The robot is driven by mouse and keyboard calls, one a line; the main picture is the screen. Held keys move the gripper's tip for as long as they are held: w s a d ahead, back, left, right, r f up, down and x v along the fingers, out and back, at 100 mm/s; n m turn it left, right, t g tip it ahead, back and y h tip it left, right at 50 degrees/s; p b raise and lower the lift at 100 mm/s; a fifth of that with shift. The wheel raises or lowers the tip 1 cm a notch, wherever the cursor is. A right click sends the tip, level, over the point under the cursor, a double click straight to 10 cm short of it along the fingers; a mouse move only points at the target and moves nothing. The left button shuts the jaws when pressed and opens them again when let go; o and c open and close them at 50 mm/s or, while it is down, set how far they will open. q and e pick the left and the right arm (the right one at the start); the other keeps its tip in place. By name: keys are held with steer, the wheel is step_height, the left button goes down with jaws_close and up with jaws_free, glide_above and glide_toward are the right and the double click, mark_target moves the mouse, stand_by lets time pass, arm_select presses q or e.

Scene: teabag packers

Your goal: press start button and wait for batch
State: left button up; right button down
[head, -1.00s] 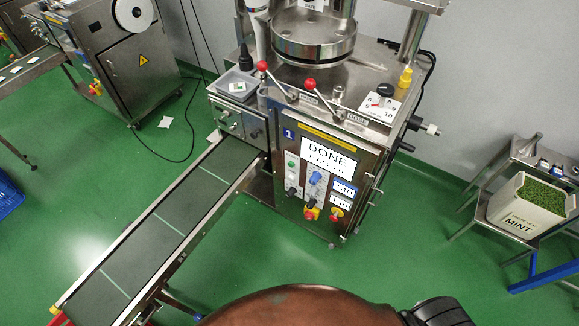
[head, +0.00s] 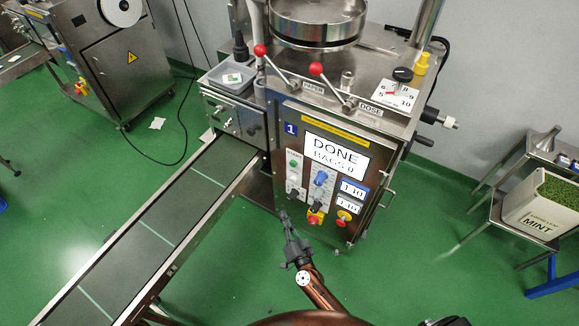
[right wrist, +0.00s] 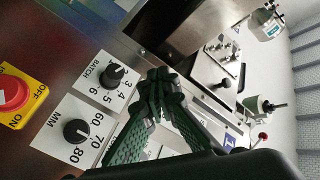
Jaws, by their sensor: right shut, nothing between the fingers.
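The packing machine's front panel (head: 268,180) has a screen (head: 336,157) reading DONE and, below it, a smaller BAGS line. A small green button (head: 293,163) sits on a white plate at the panel's left. My right gripper (head: 285,218) is shut and empty, below the panel's lower left corner in the head view, apart from the green button. In the right wrist view the shut fingertips (right wrist: 162,78) point at the machine beside the BATCH knob (right wrist: 113,75); I cannot tell the gap. The green button is not clear there. My left gripper is out of view.
A red-and-yellow switch (head: 315,217) and a red-and-yellow stop button (head: 343,217) sit low on the panel. The MM knob (right wrist: 77,131) is close to the fingers. A conveyor (head: 165,215) runs to the lower left. A MINT bin (head: 535,218) stands right. Green floor between is clear.

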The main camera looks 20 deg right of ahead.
mark_target(293, 163)
arm_select(q)
steer(key=b, duration=0.1)
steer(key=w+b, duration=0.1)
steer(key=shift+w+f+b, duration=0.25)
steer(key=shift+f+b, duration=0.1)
arm_select(e)
steer(key=w+a+r+m+t+h, duration=0.2)
steer(key=r+m, duration=0.3)
steer(key=r, duration=0.9)
steer(key=shift+w+r+m+h, duration=0.4)
steer(key=shift+w+h, duration=0.2)
steer(key=shift+w, duration=0.1)
steer(key=shift+d, duration=0.1)
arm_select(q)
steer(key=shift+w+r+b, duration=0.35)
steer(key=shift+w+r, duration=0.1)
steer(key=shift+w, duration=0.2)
arm_select(e)
steer(key=w+d, duration=0.5)
steer(key=d, duration=0.1)
steer(key=shift+w+d, duration=0.2)
steer(key=shift+d, duration=0.2)
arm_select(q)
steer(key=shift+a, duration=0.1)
